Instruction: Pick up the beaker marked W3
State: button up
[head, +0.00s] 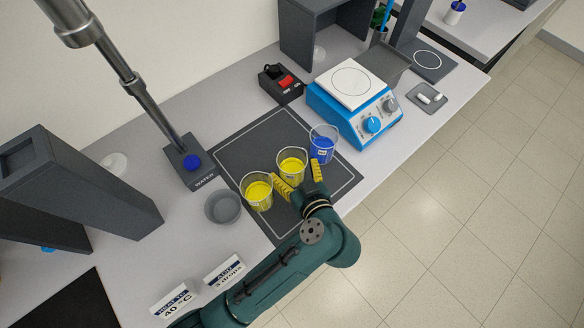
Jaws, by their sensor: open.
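Three glass beakers stand upright on a dark mat (240,150) with a pale outline. The left beaker (258,191) and the middle beaker (291,164) hold yellow liquid; the right beaker (322,146) holds blue liquid. Small labels show on the middle and right beakers, but they are too small to read, so I cannot tell which is W3. My gripper (296,171) is open, its yellow fingers apart at the near side of the middle beaker. The left finger lies between the left and middle beakers, the right finger near the blue beaker. Whether they touch glass is unclear.
A blue hot plate (354,103) and a black box with a red switch (281,84) stand behind right. A water dispenser (186,163) and grey bowl (222,208) are at left. Signs (223,271) stand in front. The bench edge is close on the right.

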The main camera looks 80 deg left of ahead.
jog(key=shift+a+f, duration=0.1)
jog(key=shift+a, duration=0.1)
jog(key=c, duration=1.1)
jog(key=shift+o, duration=0.2)
jog(key=shift+r, duration=0.2)
